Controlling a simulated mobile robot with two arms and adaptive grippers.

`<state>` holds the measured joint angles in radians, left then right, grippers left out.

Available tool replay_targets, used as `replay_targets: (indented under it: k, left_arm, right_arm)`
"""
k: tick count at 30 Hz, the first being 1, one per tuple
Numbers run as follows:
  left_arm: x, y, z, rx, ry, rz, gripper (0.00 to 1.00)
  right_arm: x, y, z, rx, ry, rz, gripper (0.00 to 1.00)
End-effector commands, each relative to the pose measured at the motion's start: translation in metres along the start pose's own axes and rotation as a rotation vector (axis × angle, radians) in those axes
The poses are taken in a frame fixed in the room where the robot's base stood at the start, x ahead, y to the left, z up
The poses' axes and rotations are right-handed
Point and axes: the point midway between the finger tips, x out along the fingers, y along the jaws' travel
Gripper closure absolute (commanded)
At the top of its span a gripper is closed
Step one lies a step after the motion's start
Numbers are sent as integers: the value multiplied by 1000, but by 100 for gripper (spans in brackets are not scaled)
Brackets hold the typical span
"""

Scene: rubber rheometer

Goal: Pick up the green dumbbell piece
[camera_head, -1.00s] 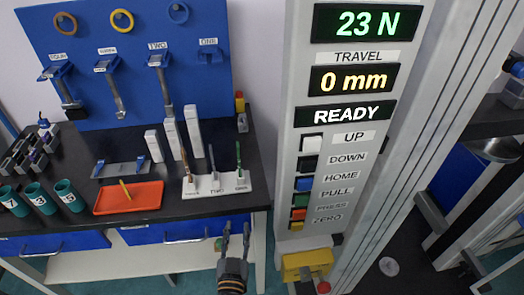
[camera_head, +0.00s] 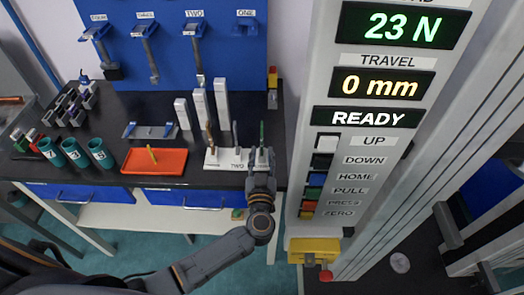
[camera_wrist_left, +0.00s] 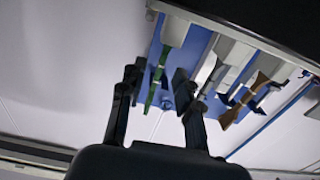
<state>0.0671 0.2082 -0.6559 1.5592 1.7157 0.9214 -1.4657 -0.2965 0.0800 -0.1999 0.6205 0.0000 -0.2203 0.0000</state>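The thin green dumbbell piece (camera_head: 262,134) stands upright in the right slot of a white holder (camera_head: 224,166) on the black bench. My left gripper (camera_head: 261,158) is at the holder's right end, just in front of this piece. In the left wrist view the green piece (camera_wrist_left: 156,77) shows between the two spread fingers of the gripper (camera_wrist_left: 155,85), with gaps on both sides. The fingers are open and empty. A grey piece (camera_head: 235,134) and a brown piece (camera_head: 210,136) stand in the other slots. My right gripper is not in view.
White upright blocks (camera_head: 200,108) stand behind the holder. An orange tray (camera_head: 140,165) and teal cups (camera_head: 100,152) are to the left. The tall testing machine with its displays (camera_head: 388,85) is close on the right. A blue tool board (camera_head: 180,55) stands behind.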

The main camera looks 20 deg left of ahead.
Motion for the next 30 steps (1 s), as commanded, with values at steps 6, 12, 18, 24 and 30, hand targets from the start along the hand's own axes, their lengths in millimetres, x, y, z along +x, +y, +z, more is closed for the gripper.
replay_targets:
  k: [6, 12, 18, 24, 30]
  left_arm:
    - [34, -1, -6, 3, 4, 0, 67]
    - [44, -1, -4, 1, 2, 0, 67]
    - [44, -1, -4, 1, 2, 0, 75]
    - [44, -1, -4, 1, 2, 0, 100]
    - [44, -1, -4, 1, 2, 0, 100]
  right_arm:
    - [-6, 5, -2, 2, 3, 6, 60]
    - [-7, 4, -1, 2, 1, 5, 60]
    - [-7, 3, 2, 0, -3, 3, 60]
    - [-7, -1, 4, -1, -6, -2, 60]
    - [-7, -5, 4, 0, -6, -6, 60]
